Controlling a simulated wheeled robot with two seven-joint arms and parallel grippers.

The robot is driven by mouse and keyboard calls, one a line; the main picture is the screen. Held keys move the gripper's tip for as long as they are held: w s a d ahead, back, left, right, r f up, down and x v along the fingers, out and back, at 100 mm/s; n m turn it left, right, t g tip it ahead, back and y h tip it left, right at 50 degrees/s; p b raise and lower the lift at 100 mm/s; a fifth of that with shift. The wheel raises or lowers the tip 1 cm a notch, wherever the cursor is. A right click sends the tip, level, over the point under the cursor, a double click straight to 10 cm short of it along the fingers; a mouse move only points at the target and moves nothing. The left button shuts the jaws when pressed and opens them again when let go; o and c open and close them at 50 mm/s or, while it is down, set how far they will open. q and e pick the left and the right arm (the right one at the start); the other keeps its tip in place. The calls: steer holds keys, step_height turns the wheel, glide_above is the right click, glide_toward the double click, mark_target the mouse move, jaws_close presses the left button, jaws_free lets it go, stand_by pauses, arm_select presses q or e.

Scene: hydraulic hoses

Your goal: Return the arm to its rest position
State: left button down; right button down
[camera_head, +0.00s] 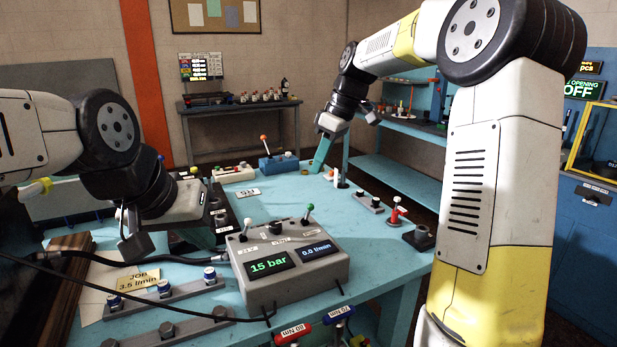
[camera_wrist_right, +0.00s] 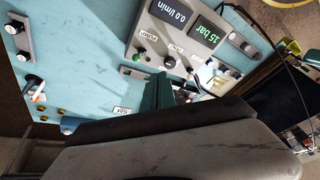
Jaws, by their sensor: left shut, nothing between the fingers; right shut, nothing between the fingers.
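My left gripper (camera_head: 203,238) is over the left part of the teal bench, just left of the grey control box (camera_head: 295,284). Its fingers are shut with nothing between them, and they are partly hidden behind its own wrist. My right gripper (camera_head: 320,160) is raised over the far right part of the bench, its teal fingers together and empty. In the right wrist view the fingers (camera_wrist_right: 160,92) show shut in front of the bench top, with the control box beyond them. My right arm stands tall along the right side of the head view.
The control box reads 15 bar and 0.0 l/min. A red-handled valve (camera_head: 397,212) stands at the bench's right edge, and a blue lever box (camera_head: 278,162) at the back. Black hoses (camera_head: 95,254) cross the left side.

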steer(key=shift+d+r, duration=0.1)
steer(key=shift+r, duration=0.15)
steer(key=s+d+f+m+t, duration=0.1)
steer(key=s+m, duration=0.3)
steer(key=s, duration=0.4)
steer(key=s+d+f+m+t+h, duration=0.1)
steer(key=s+d+m+t, duration=0.1)
steer(key=s, duration=0.7)
steer(key=s+d+m+t, duration=0.2)
steer(key=s+d+m, duration=0.2)
steer(key=s, duration=0.5)
steer(key=shift+s+f+m+h, duration=0.2)
steer(key=shift+f+m+h, duration=0.2)
steer(key=shift+m, duration=0.5)
steer(key=c, duration=2.1)
jaws_free()
